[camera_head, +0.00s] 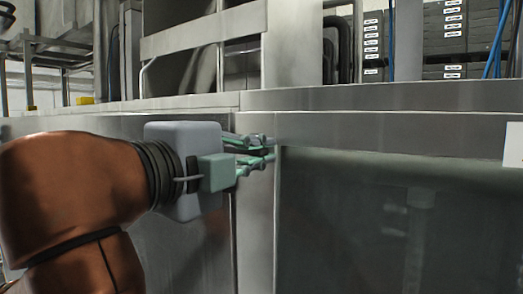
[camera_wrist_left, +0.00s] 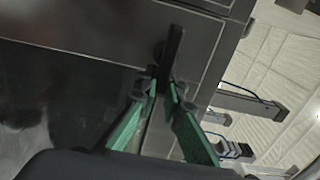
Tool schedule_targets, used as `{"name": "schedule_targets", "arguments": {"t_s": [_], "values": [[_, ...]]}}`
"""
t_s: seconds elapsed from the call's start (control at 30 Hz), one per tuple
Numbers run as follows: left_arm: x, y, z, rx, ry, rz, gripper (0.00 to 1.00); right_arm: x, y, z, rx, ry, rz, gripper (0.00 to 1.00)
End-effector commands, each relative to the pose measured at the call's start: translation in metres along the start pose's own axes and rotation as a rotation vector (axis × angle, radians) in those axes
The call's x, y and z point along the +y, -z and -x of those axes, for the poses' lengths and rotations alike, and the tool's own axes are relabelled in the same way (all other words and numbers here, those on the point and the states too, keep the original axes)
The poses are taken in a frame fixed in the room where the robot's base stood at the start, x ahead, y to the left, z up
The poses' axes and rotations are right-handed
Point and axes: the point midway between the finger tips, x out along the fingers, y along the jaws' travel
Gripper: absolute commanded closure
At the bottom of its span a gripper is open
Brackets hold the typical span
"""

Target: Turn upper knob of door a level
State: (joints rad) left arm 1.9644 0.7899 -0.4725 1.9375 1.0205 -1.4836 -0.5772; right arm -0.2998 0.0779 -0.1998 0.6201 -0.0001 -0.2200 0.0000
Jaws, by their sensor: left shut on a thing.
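My left gripper (camera_head: 262,150) reaches in from the left to the upper left corner of the door (camera_head: 400,225), a framed panel with a dark window. In the left wrist view the green fingers of the left gripper (camera_wrist_left: 166,90) are shut on the lower end of a dark, bar-shaped knob (camera_wrist_left: 173,46). The knob stands on the grey metal face near a panel seam. In the head view the fingers hide most of the knob. My right gripper is in neither view.
A metal ledge (camera_head: 380,97) runs above the door. Stacked dark grey boxes (camera_head: 456,40) with white labels stand behind it at the right. A metal rack (camera_head: 45,50) is at the far left. In the left wrist view, brackets (camera_wrist_left: 248,103) stick out at the right.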

Motion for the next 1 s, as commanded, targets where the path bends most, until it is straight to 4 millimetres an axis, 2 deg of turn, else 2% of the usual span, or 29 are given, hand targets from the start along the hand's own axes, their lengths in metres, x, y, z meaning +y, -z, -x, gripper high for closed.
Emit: {"name": "schedule_targets", "arguments": {"t_s": [0.13, 0.17, 0.43, 0.77, 0.87, 1.0], "values": [[0.002, 0.001, -0.001, 0.002, -0.004, -0.002, 1.00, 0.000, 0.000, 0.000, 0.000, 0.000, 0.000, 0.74], [0.002, 0.001, -0.001, 0.002, -0.004, -0.002, 0.91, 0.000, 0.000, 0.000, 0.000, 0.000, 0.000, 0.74], [0.001, 0.001, -0.001, 0.001, -0.003, -0.001, 0.74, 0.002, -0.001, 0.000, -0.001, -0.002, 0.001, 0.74], [0.000, 0.001, 0.004, 0.001, -0.001, 0.000, 0.74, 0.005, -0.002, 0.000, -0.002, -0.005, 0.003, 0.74], [0.000, 0.000, 0.015, 0.000, 0.001, 0.000, 0.74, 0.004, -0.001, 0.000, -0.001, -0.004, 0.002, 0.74], [0.000, 0.000, 0.042, 0.000, 0.002, -0.001, 0.74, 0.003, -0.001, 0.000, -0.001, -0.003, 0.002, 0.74]]}}
